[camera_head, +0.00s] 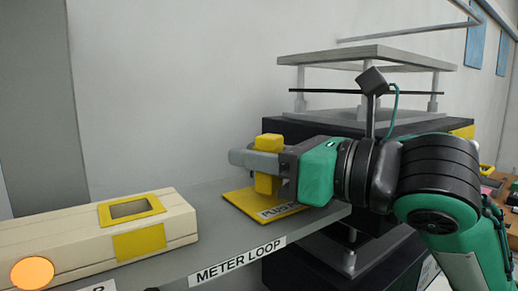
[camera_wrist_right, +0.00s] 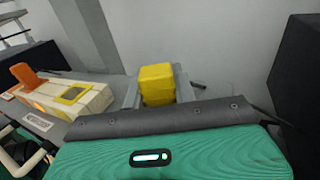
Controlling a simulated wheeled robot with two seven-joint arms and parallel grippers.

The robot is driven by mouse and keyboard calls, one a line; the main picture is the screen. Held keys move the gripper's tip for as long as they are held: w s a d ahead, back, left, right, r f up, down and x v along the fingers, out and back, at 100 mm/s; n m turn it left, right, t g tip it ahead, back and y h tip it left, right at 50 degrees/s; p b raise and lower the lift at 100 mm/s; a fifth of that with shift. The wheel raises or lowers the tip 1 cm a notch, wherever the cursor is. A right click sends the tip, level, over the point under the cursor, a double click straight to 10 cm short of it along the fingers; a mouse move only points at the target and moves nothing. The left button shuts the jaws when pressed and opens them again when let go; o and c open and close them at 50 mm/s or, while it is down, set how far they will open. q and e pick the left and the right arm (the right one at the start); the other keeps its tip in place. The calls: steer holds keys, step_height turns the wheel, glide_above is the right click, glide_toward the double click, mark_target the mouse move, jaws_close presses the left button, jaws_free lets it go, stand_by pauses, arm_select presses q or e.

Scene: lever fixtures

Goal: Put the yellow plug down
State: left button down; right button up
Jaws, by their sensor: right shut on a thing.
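The yellow plug (camera_head: 268,142) is an upright yellow block. My right gripper (camera_head: 256,161) is shut on it from the right, with the plug's top and bottom sticking out past the fingers. The plug also shows between the fingers in the right wrist view (camera_wrist_right: 157,85). Below it lies a flat yellow pad (camera_head: 240,200) with a partly hidden label on the grey shelf. The plug's lower end is over the pad; I cannot tell whether it touches. My left gripper is not in view.
A cream box (camera_head: 70,235) with a yellow-framed opening and an orange round part stands on the shelf (camera_head: 215,262) to the left. A dark stand with a grey raised plate (camera_head: 365,55) is behind my right arm. Bare shelf lies between box and pad.

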steer(key=shift+a+f, duration=0.1)
steer(key=shift+f, duration=0.05)
steer(key=o, duration=1)
steer(key=shift+s+d, duration=0.1)
steer(key=shift+d, duration=0.1)
steer(key=b+v, duration=0.5)
steer(key=v, duration=0.6)
steer(key=shift+d+b, duration=0.3)
steer(key=shift+d, duration=0.05)
